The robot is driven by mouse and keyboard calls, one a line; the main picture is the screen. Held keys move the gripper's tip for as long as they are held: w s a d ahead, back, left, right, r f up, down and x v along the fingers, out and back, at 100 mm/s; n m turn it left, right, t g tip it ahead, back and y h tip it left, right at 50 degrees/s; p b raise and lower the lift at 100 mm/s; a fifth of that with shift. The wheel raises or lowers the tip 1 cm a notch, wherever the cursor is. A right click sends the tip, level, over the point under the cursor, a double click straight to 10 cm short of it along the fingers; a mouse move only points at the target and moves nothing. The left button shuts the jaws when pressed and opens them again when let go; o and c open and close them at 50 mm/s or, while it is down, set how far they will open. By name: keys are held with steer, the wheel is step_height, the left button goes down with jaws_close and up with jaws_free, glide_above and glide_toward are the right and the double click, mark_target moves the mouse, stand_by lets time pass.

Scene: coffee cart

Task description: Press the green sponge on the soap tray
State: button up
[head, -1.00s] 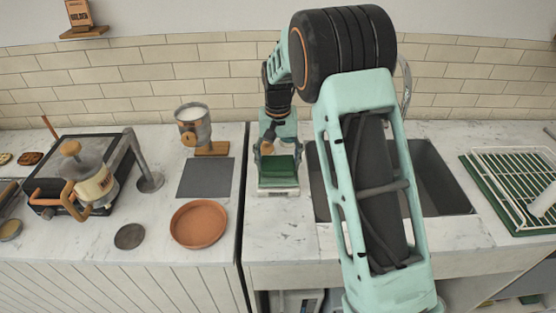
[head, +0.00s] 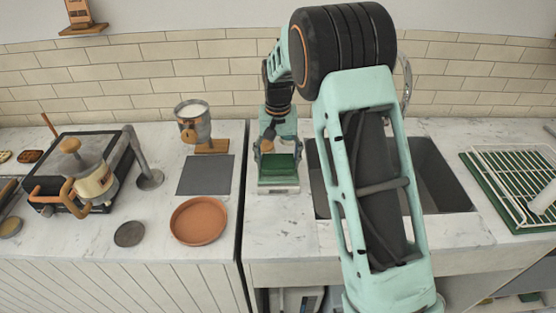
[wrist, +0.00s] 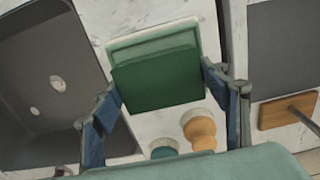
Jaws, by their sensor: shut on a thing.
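The green sponge (head: 279,163) is a dark green block in my gripper (head: 279,150), over the soap tray (head: 278,187). In the wrist view the sponge (wrist: 160,80) sits between the two blue fingers of my gripper (wrist: 165,95), which are shut on its sides. The soap tray (wrist: 199,32) shows past the sponge's upper edge as a pale rim around a lighter green surface. The sponge hides most of the tray. I cannot tell whether the sponge touches it.
A wooden-topped item (wrist: 200,130) stands close beside the tray. A sink basin (head: 440,180) lies right of the tray, with a drying rack (head: 510,170) beyond it. On the left are a dark mat (head: 205,176), a terracotta dish (head: 199,221) and a metal pitcher (head: 193,125).

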mark_target(278, 160)
steer(key=shift+f+b, duration=0.55)
steer(key=shift+f, duration=0.35)
stand_by(0.9)
steer(key=shift+r, duration=0.1)
steer(key=shift+r+p, duration=2.25)
steer(key=shift+r, duration=1.2)
